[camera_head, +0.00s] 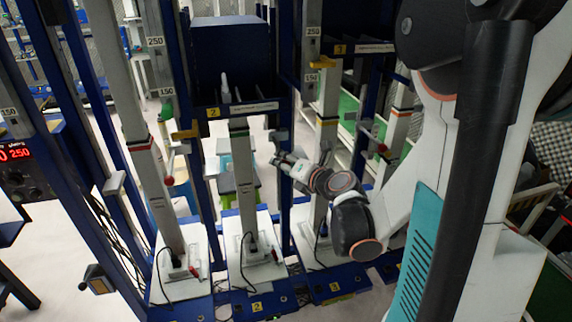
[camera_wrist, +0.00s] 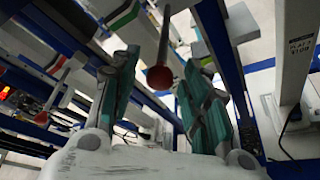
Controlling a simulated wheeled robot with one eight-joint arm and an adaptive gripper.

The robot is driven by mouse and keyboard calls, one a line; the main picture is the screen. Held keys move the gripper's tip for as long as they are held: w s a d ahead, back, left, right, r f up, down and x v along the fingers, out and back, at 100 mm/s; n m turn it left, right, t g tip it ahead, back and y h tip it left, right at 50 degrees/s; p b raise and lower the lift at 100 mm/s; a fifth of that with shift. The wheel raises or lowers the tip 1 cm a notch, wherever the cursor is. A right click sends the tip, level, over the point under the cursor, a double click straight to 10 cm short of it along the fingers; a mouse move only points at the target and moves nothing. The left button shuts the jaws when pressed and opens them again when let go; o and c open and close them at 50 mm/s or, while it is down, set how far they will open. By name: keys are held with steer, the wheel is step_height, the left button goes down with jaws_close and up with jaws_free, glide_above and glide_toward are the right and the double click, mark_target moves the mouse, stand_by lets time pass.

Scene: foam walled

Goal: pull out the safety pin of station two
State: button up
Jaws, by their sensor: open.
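The station two label (camera_head: 213,112) is a yellow tag on a blue crossbar, beside a grey upright column (camera_head: 243,165). My gripper (camera_head: 278,157) reaches in from the right and its tip is just right of this column. In the wrist view, a red ball knob (camera_wrist: 160,78) on a thin rod, which looks like the safety pin, shows between the two teal-padded fingers of my gripper (camera_wrist: 160,62). The fingers are apart, with space on both sides of the knob. In the head view the pin here is hidden by my gripper.
A similar red knob (camera_head: 169,181) stands by the left column, and another (camera_head: 381,148) by the right one. Blue uprights and grey columns stand close on both sides. White base plates (camera_head: 262,262) carry black cables.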

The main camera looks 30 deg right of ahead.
steer(key=v, duration=0.7)
steer(key=shift+s, duration=0.1)
stand_by(0.4)
